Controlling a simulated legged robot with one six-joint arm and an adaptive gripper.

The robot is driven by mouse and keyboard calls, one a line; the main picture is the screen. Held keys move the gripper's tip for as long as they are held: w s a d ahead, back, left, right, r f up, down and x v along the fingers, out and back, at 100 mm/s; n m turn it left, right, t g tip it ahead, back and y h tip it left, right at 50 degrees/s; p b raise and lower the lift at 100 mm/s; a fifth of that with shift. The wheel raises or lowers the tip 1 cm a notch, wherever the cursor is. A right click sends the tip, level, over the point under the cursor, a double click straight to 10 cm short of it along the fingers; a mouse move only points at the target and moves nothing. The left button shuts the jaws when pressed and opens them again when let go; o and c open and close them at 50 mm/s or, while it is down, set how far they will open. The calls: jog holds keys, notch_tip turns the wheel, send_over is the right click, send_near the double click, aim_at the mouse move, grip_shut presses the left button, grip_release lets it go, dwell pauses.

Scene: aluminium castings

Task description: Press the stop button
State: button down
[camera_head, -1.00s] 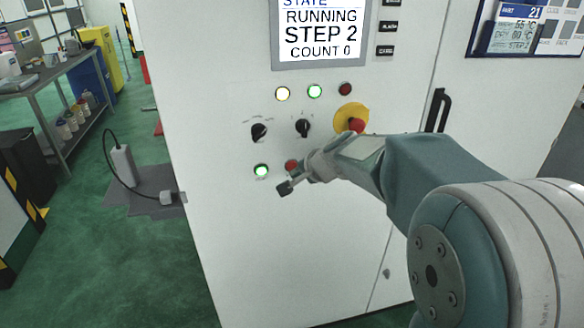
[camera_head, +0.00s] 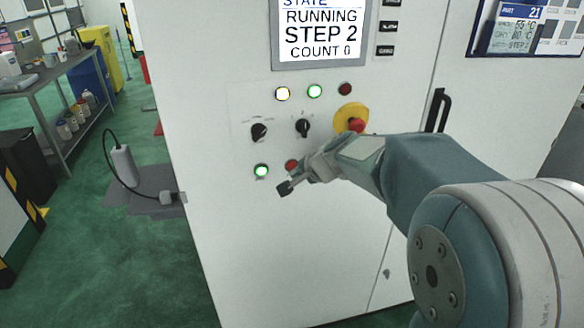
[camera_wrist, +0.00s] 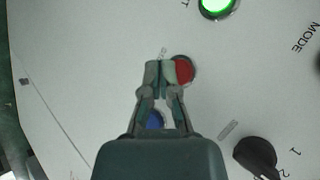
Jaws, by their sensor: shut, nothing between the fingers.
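The stop button is a small red round button (camera_head: 292,165) low on the white cabinet panel, just right of a lit green button (camera_head: 261,171). My gripper (camera_head: 285,188) is shut and empty in front of the panel, just below the red button in the head view. In the wrist view the closed fingertips (camera_wrist: 161,72) lie just left of the red button (camera_wrist: 184,70) and overlap its edge. I cannot tell whether they touch it or the panel. The lit green button (camera_wrist: 215,4) is at the top edge of the wrist view.
A large red mushroom button (camera_head: 356,126) on a yellow disc sits above right. Two black selector knobs (camera_head: 259,132) (camera_head: 303,128) are above the buttons. A blue button (camera_wrist: 154,120) shows between my fingers. The screen (camera_head: 320,32) reads RUNNING, STEP 2, COUNT 0.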

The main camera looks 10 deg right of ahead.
jog(key=shift+w, duration=0.2)
jog(key=shift+w+r, duration=0.1)
jog(key=shift+w, duration=0.1)
jog(key=shift+w, duration=0.45)
dwell(0.6)
jog(key=shift+s, duration=0.9)
jog(key=shift+s, duration=2.5)
